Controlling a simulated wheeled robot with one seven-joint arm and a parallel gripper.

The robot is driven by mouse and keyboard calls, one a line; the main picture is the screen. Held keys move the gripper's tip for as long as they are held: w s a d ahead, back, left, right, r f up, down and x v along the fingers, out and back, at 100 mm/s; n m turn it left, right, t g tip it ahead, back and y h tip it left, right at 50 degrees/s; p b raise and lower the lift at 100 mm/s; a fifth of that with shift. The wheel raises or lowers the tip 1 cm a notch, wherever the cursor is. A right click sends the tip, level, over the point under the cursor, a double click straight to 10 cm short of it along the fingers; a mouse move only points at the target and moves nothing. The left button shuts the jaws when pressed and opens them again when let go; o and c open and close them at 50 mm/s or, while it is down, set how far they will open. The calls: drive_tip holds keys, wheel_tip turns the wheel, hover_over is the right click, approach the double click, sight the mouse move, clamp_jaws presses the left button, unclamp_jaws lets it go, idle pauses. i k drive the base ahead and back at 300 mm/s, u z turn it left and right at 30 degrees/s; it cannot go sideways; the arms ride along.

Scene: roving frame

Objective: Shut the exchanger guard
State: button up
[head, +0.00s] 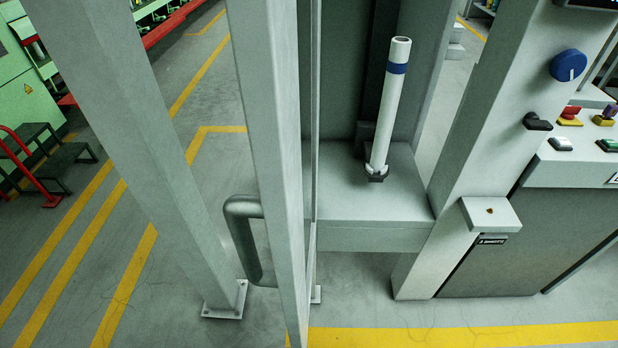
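The exchanger guard (268,130) appears as a tall grey framed door seen almost edge-on in the middle of the head view. It stands swung out towards me, open, at an angle to the machine's front. A dark grey bar handle (240,243) sits on its left face, in its lower part. To its right the opening shows a grey ledge (380,218) with an upright white tube (390,105) that has a blue band. My gripper is not in view.
A grey post (150,150) with a bolted foot stands left of the guard. At right are a grey column (470,150), a blue knob (568,65) and a control desk (575,165) with buttons. Yellow-lined floor (190,250) lies between. Red-railed steps (60,165) stand far left.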

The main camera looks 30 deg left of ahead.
sight(276, 44)
drive_tip(key=u, duration=0.05)
drive_tip(key=k, duration=1.2)
drive_tip(key=u, duration=1.05)
drive_tip(key=i, duration=1)
drive_tip(key=z, duration=0.75)
drive_tip(key=k, duration=0.25)
drive_tip(key=z, duration=0.05)
